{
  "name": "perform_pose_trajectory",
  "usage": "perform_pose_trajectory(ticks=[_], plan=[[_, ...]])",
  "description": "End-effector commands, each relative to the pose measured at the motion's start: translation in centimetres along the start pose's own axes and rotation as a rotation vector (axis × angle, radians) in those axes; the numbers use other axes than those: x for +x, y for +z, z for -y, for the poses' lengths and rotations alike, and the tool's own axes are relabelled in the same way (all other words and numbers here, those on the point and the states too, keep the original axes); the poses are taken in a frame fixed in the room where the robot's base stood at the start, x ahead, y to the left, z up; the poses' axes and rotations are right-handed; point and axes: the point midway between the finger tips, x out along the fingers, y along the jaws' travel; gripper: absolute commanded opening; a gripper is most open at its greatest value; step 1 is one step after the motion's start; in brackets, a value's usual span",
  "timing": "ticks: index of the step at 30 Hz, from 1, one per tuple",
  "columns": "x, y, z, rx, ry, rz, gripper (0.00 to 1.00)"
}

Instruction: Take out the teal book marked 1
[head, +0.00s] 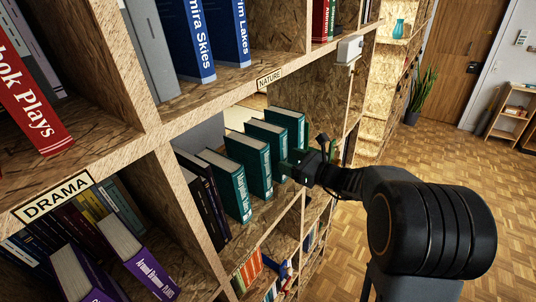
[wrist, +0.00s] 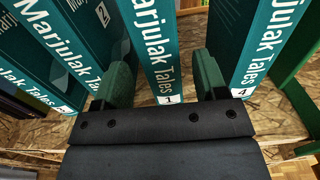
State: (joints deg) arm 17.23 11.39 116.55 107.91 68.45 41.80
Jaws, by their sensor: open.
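The teal book marked 1 (wrist: 158,45) stands upright in the wrist view, its spine towards me and its label low down. In the head view it appears to be the third teal book from the left (head: 279,150), partly hidden by my gripper (head: 291,166). In the wrist view my open gripper (wrist: 162,78) has one green finger at each side of this spine. Nothing is clamped. I cannot tell how deep the fingertips reach beside the book, or whether they touch it.
Teal books marked 2 (wrist: 98,25) and 4 (wrist: 265,45) stand to the left and right with gaps between. Another teal book (head: 228,185) and dark books (head: 203,195) stand further left. The shelf board with the NATURE sign (head: 269,79) runs above. Open floor (head: 420,150) lies right.

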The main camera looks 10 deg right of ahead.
Motion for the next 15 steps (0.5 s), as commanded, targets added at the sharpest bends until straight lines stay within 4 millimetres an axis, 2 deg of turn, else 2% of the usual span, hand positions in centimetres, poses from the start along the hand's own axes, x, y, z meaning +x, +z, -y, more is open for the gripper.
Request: perform_pose_trajectory(ticks=[15], plan=[[1.8,-0.1,0.0,0.001,0.0,0.0,0.66]])
